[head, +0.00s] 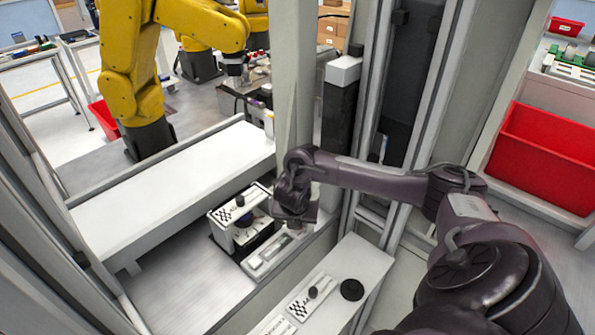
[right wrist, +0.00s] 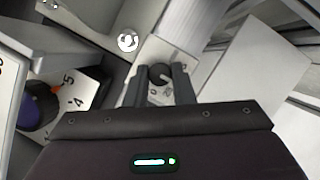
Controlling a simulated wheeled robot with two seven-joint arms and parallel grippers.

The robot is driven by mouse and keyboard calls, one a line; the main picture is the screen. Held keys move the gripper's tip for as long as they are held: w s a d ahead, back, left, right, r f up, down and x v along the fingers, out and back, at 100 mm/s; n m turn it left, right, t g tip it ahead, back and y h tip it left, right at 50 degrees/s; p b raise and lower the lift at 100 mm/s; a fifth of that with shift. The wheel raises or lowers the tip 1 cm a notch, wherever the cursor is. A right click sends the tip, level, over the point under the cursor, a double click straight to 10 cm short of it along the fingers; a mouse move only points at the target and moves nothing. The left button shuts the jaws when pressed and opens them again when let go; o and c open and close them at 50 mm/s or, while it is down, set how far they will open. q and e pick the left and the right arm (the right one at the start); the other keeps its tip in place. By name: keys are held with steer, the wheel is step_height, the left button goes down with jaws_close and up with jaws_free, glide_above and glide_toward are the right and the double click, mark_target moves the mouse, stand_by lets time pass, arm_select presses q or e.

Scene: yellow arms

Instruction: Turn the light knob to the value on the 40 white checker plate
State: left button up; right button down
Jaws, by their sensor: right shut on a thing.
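My right gripper (right wrist: 163,88) is at a small dark round knob (right wrist: 160,74) on a light panel in the right wrist view. Its two fingers stand on either side of the knob and are shut on it. Small dark markings show on the panel around the knob, too small to read surely. In the head view my right gripper (head: 293,212) reaches down over a light panel (head: 262,262), and it hides the knob there. A white checker plate (head: 228,213) with a black knob lies left of it; another checker plate (head: 300,307) with a dark knob lies nearer.
A black disc (head: 351,290) lies on the near ledge. A grey post (head: 294,80) stands behind my gripper.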

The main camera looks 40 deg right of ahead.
mark_target(296, 237)
steer(key=c, duration=1.2)
jaws_free()
steer(key=shift+c, duration=0.2)
steer(key=v, duration=0.3)
steer(key=shift+w+r, duration=0.1)
steer(key=p+v, duration=0.3)
steer(key=v, duration=0.1)
steer(key=shift+s+a+r, duration=0.1)
steer(key=shift+s+r, duration=0.1)
steer(key=shift+r, duration=0.1)
steer(key=shift+f, duration=0.1)
